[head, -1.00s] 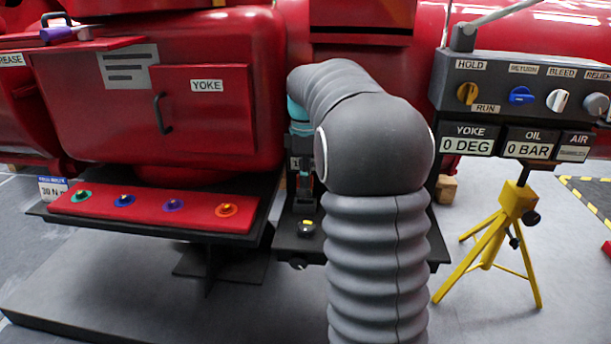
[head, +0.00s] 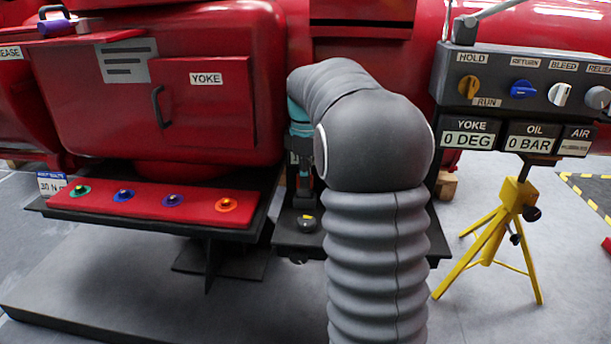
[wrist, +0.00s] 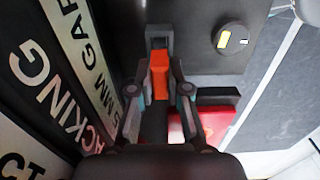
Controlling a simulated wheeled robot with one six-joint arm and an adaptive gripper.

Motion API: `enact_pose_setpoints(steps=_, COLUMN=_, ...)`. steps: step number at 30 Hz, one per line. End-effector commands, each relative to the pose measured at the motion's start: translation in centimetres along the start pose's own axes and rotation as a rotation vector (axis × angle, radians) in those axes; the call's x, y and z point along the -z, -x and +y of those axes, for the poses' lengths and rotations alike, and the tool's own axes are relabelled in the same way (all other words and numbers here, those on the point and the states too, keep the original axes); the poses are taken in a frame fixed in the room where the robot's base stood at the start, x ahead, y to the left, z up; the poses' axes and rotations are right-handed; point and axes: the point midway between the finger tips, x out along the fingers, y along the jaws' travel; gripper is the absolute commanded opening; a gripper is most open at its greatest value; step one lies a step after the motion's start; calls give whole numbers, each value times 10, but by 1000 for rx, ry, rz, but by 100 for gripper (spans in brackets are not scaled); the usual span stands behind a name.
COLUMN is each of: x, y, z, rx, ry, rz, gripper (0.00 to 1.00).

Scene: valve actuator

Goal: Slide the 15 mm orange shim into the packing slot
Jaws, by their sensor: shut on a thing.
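The orange shim (wrist: 159,75) shows in the wrist view between the two fingers of my gripper (wrist: 159,92), which is shut on it. The shim's far end points at a dark upright fixture (wrist: 158,33) with a grey part in its middle. I cannot tell whether the shim touches that fixture or has entered a slot there. The slot's opening is not clear in either view. In the head view my arm hides most of the gripper and the work area.
A dark shelf (head: 290,236) carries a round black knob with a yellow mark (head: 307,222). A red tray (head: 150,205) with several coloured round pieces lies left. A grey control panel (head: 540,75) and yellow tripod (head: 517,195) stand right.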

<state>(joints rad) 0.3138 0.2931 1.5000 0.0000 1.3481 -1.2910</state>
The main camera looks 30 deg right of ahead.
Motion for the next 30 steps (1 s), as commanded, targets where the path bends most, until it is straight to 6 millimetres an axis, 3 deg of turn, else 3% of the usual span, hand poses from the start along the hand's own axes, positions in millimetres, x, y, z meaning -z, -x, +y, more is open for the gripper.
enact_pose_setpoints(steps=27, x=0, y=-20, z=0, rx=0, ry=0, rz=0, gripper=0)
enact_pose_setpoints(steps=28, x=0, y=-19, z=0, rx=0, ry=0, rz=0, gripper=21)
enact_pose_setpoints(steps=30, x=0, y=-19, z=0, rx=0, ry=0, rz=0, gripper=38)
